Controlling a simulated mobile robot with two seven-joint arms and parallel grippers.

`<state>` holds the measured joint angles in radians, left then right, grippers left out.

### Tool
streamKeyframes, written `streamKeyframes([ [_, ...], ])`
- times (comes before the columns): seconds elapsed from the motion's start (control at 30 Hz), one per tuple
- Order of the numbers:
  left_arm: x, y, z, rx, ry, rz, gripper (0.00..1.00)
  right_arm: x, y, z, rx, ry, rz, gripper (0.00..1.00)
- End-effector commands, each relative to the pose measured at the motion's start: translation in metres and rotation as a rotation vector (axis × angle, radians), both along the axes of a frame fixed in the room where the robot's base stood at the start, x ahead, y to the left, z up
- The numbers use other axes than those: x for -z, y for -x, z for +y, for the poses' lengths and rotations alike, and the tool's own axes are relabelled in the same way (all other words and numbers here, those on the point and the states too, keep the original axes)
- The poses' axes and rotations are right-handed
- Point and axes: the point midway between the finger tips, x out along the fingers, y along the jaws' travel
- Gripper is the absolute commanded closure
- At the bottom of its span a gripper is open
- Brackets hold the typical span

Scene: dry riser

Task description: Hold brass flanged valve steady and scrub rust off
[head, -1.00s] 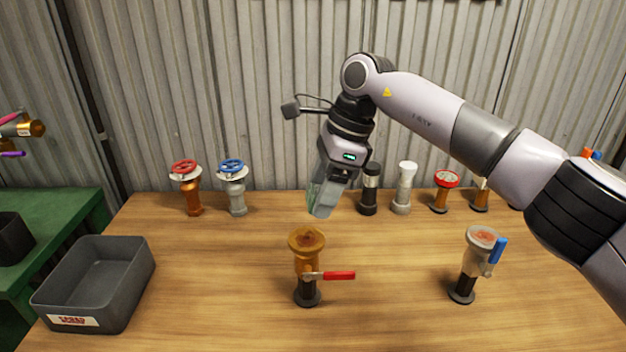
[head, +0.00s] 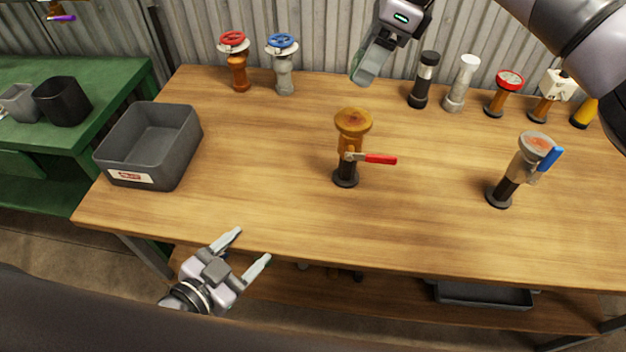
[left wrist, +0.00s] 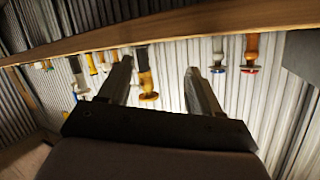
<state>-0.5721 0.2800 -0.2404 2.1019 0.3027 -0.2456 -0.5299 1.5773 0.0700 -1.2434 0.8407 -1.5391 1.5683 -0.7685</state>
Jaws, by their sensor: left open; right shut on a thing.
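The brass flanged valve (head: 352,142) stands upright on the wooden table. It has a rust-stained round top flange, a dark base and a red lever pointing right. My right gripper (head: 368,66) is above and behind it, apart from it, shut on a pale greenish piece that is hard to make out. My left gripper (head: 256,250) is open and empty in front of the table's front edge, left of the valve. In the left wrist view, which is upside down, the brass valve (left wrist: 147,84) shows beyond the gap between the open fingers.
A grey bin (head: 115,158) is at left. Red-wheel (head: 237,72) and blue-wheel valves (head: 283,75) and several other fittings line the back. Table around the brass valve is clear.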

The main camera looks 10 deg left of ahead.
Motion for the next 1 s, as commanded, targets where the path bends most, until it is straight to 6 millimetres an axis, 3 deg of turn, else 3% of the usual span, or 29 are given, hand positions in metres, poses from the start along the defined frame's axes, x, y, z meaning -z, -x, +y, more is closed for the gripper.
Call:
streamKeyframes([
  [0.3, -0.033, -0.062, -0.066, 0.047, 0.178, 0.067, 0.36, 0.000, 0.000, 0.000, 0.000, 0.000, 0.000, 0.64],
  [0.53, -0.062, -0.094, -0.105, 0.072, 0.254, 0.119, 0.36, 0.000, 0.000, 0.000, 0.000, 0.000, 0.000, 0.64],
  [0.67, -0.068, -0.108, -0.112, 0.054, 0.260, 0.149, 0.36, 0.000, 0.000, 0.000, 0.000, 0.000, 0.000, 0.64],
  [1.0, -0.059, -0.131, -0.111, 0.003, 0.237, 0.184, 0.36, 0.000, 0.000, 0.000, 0.000, 0.000, 0.000, 0.64],
])
